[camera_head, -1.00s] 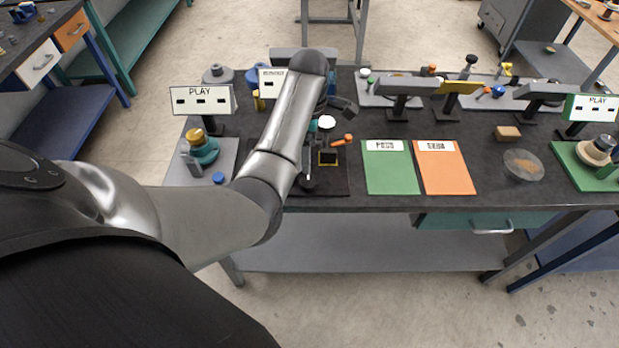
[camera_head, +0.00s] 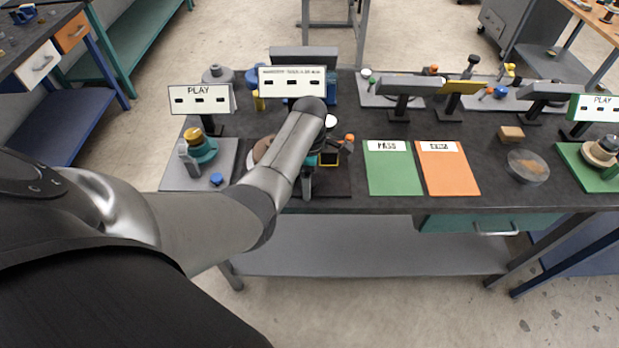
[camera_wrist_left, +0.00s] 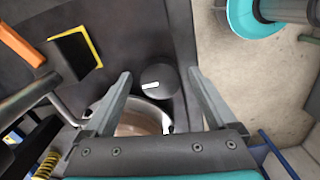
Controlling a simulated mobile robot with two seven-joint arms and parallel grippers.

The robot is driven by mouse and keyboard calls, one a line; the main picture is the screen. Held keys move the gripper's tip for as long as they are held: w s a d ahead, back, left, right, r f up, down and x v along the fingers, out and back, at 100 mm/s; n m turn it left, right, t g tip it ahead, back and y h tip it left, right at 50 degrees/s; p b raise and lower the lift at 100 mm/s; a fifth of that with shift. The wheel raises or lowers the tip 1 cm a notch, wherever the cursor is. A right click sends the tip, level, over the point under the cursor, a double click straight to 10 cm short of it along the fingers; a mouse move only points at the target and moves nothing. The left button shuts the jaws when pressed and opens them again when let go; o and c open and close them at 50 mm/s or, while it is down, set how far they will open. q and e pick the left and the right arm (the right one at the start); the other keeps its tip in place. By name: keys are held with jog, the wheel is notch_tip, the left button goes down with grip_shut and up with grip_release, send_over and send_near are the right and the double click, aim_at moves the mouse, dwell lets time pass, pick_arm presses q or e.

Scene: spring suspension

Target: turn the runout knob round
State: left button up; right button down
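The runout knob (camera_wrist_left: 158,82), a dark round knob with a white mark on its top, shows in the left wrist view on a dark base near the bench edge. My left gripper (camera_wrist_left: 158,76) is open, with one finger to each side of the knob in that view. I see no contact between fingers and knob. A round metal and brown disc (camera_wrist_left: 140,118) lies just below the knob in the picture, partly covered by the gripper. In the head view my left arm hides the knob, and part of the brown disc (camera_head: 262,148) shows. My right gripper is not in view.
A black block with a yellow edge (camera_wrist_left: 75,54) and an orange-tipped lever (camera_wrist_left: 20,45) are close to the left finger. A white sign (camera_head: 292,82) stands behind. A green mat (camera_head: 392,175) and an orange mat (camera_head: 447,175) lie to the right.

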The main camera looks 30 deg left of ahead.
pick_arm(q)
jog(key=c, duration=1.3)
